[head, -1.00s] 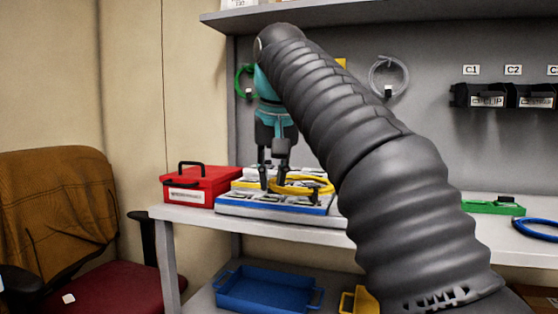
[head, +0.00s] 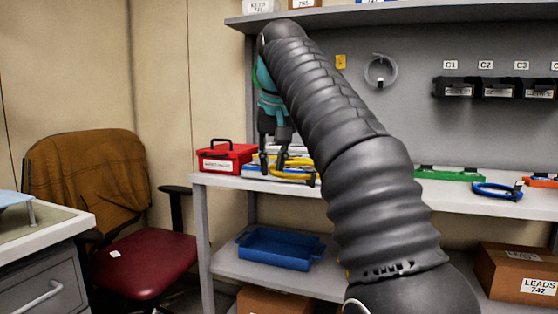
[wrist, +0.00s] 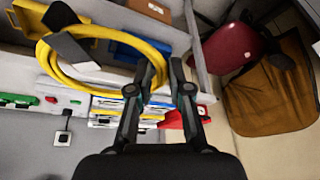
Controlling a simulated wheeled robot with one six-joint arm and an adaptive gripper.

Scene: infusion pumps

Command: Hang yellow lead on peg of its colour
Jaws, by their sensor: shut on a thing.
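My gripper (head: 272,167) is shut on the yellow lead (head: 297,178), a coiled loop with dark end pieces. In the head view the gripper points down in front of the bench and the loop sticks out to its right. In the wrist view the fingers (wrist: 162,68) close on the near side of the yellow coil (wrist: 100,91), which extends to the left. A yellow tag (head: 340,62) is on the grey back panel, right of my arm. I cannot make out its peg; my arm covers part of the panel below it.
A red box (head: 227,158) and pumps stand on the bench behind the gripper. A clear coiled lead (head: 380,72) hangs on the panel, left of black bins (head: 455,87). A blue tray (head: 280,248) sits on the lower shelf. A chair (head: 146,258) stands at left.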

